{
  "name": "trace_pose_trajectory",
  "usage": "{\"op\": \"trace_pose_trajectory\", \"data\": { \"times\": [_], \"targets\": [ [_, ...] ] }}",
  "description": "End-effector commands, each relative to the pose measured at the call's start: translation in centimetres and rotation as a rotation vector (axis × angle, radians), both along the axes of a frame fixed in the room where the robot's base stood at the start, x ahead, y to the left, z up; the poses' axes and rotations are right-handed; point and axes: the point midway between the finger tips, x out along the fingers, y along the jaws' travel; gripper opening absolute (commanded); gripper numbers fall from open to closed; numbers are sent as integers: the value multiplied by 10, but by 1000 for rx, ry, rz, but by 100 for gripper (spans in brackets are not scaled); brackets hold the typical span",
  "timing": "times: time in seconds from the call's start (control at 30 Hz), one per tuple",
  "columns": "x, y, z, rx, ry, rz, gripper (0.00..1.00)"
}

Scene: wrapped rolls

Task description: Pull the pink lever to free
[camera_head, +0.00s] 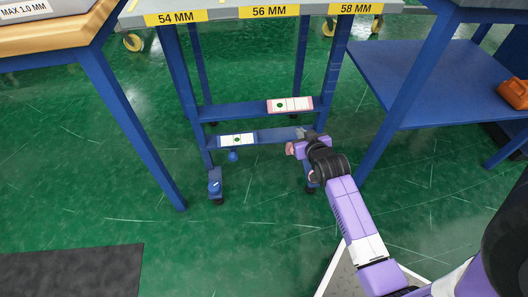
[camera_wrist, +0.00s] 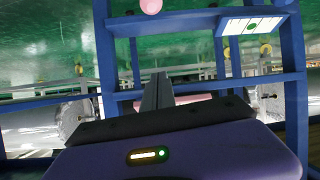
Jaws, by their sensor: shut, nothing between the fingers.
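A round pink knob, which looks like the lever's end, shows at the top edge of the wrist view (camera_wrist: 150,6), beyond my fingers and apart from them in the picture. In the head view a pink piece (camera_head: 291,149) shows just left of my gripper (camera_head: 307,135), at the right end of the trolley's lower front bar. Whether they touch there I cannot tell. My gripper is shut and empty, its fingers together in the wrist view (camera_wrist: 158,88). The lever's shaft and base are hidden or too small to make out.
The blue trolley frame (camera_head: 185,95) has a white label with a green dot (camera_head: 237,140) on its front bar and a pink-edged label (camera_head: 290,105) behind. A blue pedal-like part (camera_head: 215,184) stands at its left caster. A blue shelf (camera_head: 425,82) is at right.

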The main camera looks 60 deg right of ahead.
Motion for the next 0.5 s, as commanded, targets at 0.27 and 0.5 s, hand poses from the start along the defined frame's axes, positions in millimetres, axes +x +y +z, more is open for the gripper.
{"op": "trace_pose_trajectory", "data": {
  "times": [0.27, 0.5],
  "targets": [
    [-15, 6, -29, 69, 81, -11, 0],
    [-15, 6, -29, 70, 82, -12, 0]
  ]
}}
